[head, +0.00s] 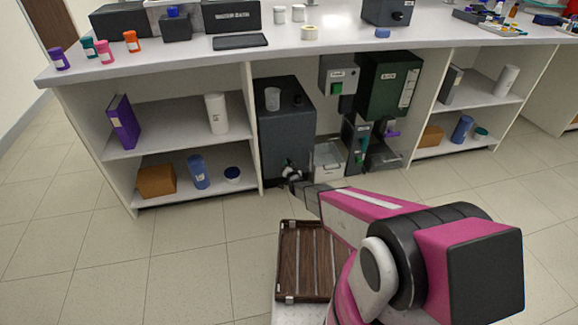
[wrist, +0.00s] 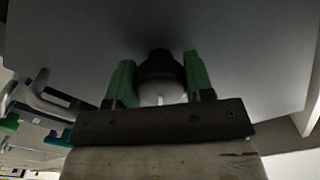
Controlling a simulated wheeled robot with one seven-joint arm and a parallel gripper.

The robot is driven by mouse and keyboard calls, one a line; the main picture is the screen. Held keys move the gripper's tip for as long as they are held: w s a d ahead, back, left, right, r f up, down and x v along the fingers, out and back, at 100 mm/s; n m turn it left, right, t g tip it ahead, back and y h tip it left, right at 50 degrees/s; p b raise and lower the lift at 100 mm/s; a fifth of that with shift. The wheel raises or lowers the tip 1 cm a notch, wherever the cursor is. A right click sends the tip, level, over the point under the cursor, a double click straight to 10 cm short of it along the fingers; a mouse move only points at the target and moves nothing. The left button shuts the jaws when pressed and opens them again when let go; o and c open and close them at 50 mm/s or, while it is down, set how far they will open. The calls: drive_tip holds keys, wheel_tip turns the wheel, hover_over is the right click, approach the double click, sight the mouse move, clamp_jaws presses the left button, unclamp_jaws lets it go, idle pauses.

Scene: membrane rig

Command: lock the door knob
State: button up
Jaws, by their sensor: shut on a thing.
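The door knob (wrist: 160,68) is black and round, with a white part below it, and stands out from a dark grey face in the wrist view. My gripper (wrist: 161,84) has green finger pads, one on each side of the knob, and is shut on it. In the head view my gripper (head: 289,172) reaches low on the front of a dark grey cabinet (head: 283,135) under the bench. There the knob is mostly hidden by the gripper. I cannot tell from these views which way the knob is turned.
A clear beaker (head: 272,98) and a small black object stand on the cabinet. A brown slatted tray (head: 308,262) lies in front. The tiled floor at left is clear.

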drive_tip(key=m, duration=0.4)
drive_tip(key=shift+m, duration=0.4)
drive_tip(key=shift+a+r+m, duration=0.1)
drive_tip(key=shift+m, duration=2.4)
drive_tip(key=o, duration=0.9)
drive_tip(key=shift+o, duration=0.2)
drive_tip(key=shift+s, duration=0.15)
